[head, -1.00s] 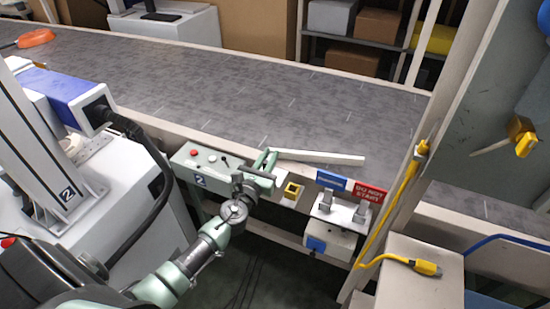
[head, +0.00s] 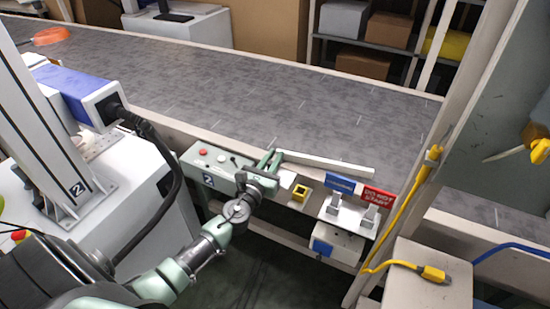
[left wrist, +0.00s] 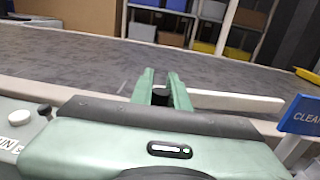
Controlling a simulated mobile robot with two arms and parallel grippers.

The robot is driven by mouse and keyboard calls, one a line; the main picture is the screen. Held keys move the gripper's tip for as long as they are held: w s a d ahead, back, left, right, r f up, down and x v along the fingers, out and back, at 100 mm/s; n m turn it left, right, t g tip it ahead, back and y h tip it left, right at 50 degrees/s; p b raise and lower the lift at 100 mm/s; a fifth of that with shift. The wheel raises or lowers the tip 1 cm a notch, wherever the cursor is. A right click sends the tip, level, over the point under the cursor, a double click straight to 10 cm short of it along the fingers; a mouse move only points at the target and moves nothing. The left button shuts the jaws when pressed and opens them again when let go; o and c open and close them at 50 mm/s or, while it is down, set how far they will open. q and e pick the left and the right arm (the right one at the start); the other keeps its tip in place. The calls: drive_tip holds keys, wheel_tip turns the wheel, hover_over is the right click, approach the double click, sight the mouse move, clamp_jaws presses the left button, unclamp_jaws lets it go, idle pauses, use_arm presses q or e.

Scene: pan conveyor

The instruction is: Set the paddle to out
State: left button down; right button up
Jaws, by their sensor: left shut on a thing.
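The paddle is a long pale bar (head: 330,164) over the near edge of the conveyor; its free end points right. In the left wrist view the paddle (left wrist: 235,102) runs right from behind my fingers. My left gripper (head: 271,160) is at the paddle's left end. In the left wrist view my left gripper (left wrist: 161,88) has its two green fingers shut on a small dark piece, apparently the paddle's handle; the fingers hide most of it. How the handle joins the bar is hidden. My right gripper is in neither view.
The grey conveyor belt (head: 300,105) is clear beside the paddle. A control box (head: 207,164) with buttons stands left of my gripper. A yellow-rimmed block (head: 300,192), a blue sign (head: 340,183) and a red sign (head: 378,197) stand to the right. A yellow cable (head: 400,215) hangs farther right.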

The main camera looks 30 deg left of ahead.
use_arm(q)
drive_tip(key=shift+a+r, duration=0.1)
drive_tip(key=shift+a, duration=0.4)
drive_tip(key=c, duration=1.7)
unclamp_jaws()
drive_tip(key=o, duration=0.3)
drive_tip(key=shift+o, duration=0.2)
drive_tip(key=shift+s+d, duration=0.15)
drive_tip(key=s, duration=0.7)
drive_tip(key=shift+s+d+b, duration=0.2)
drive_tip(key=shift+d+b, duration=0.05)
drive_tip(key=shift+b, duration=0.15)
